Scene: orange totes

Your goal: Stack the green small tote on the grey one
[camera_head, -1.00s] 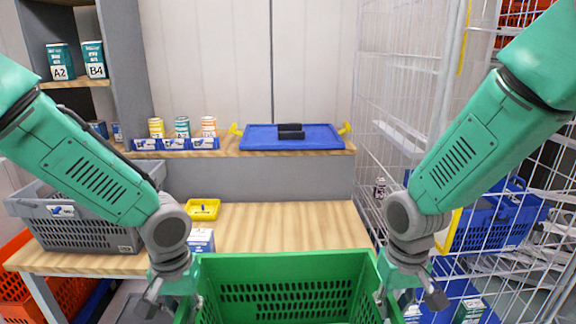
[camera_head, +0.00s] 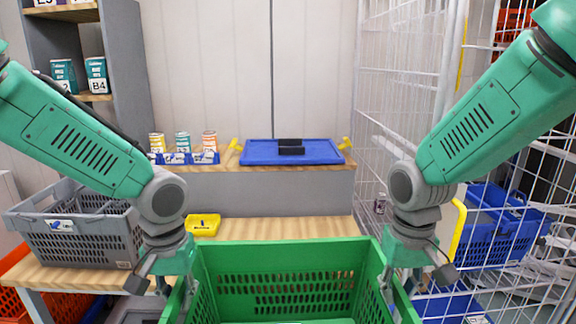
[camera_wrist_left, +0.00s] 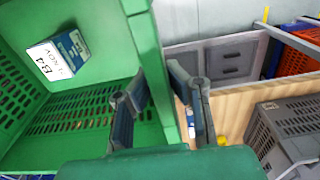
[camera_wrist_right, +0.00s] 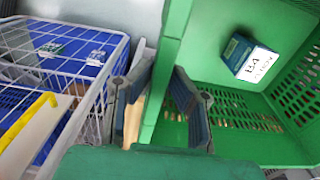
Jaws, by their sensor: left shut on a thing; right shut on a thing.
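The green tote (camera_head: 285,262) is held between my two grippers at the bottom of the head view. My left gripper (camera_head: 170,290) is shut on its left wall; in the left wrist view the fingers (camera_wrist_left: 165,105) straddle the green wall. My right gripper (camera_head: 405,285) is shut on its right wall, and its fingers (camera_wrist_right: 160,105) straddle that wall in the right wrist view. A box marked B4 (camera_wrist_left: 68,52) lies inside the green tote and also shows in the right wrist view (camera_wrist_right: 248,58). A grey tote (camera_head: 80,240) sits on the wooden table at the left.
The wooden table (camera_head: 270,228) holds a small yellow bin (camera_head: 203,224). A raised shelf behind carries a blue lid (camera_head: 290,153) and several cans (camera_head: 183,142). A white wire cage (camera_head: 400,110) with a blue tote (camera_head: 495,225) stands right. Orange totes (camera_head: 55,303) are below left.

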